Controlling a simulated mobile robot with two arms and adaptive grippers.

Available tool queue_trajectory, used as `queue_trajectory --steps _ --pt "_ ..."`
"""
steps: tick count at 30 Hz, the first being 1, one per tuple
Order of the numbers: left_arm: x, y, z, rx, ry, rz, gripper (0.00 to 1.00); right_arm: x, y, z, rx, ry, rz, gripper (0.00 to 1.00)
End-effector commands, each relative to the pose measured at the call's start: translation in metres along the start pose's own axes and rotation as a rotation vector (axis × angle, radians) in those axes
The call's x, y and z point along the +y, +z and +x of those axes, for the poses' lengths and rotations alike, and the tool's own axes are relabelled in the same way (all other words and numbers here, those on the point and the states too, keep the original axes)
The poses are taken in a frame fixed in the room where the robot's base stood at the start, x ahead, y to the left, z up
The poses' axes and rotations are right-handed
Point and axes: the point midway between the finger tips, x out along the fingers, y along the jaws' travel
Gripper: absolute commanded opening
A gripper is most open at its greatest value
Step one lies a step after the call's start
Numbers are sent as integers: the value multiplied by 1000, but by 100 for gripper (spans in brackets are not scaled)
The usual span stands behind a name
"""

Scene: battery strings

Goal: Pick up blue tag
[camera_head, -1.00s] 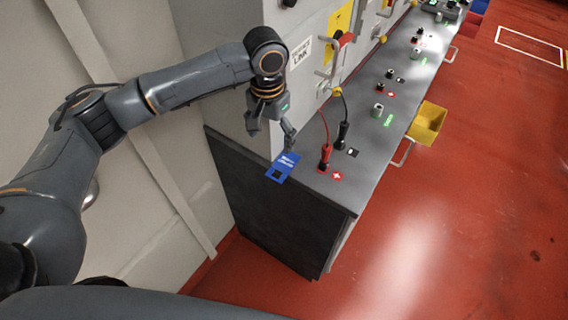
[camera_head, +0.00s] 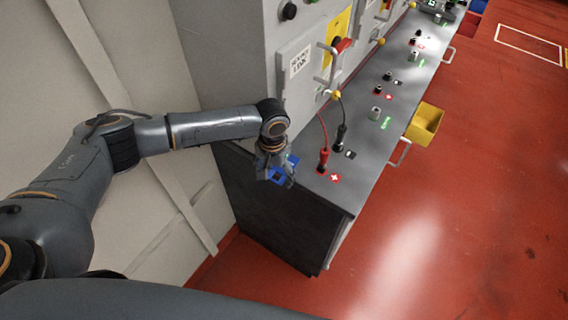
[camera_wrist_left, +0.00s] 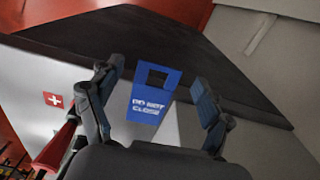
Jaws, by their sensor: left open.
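The blue tag (camera_head: 278,175) lies at the near left corner of the grey bench top, partly hidden by my left gripper (camera_head: 275,180) in the head view. In the left wrist view the tag (camera_wrist_left: 153,95) shows white "DO NOT CLOSE" lettering and a square cut-out at its far end. My left gripper (camera_wrist_left: 157,105) is open, with one finger on each side of the tag and a visible gap to each. I cannot tell how high the fingertips are above the bench. My right gripper is not in view.
A red plug (camera_head: 323,160) and a black plug (camera_head: 341,136) stand on the bench top (camera_head: 330,190) just right of the tag, with cables rising. The grey cabinet (camera_head: 240,60) stands behind.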

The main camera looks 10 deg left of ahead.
Motion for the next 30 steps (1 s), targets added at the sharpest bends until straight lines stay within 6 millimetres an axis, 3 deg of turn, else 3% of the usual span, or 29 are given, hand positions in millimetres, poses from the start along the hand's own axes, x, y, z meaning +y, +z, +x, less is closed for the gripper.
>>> queue_trajectory --steps 30 --pt "0 0 8 1 0 2 79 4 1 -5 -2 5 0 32"
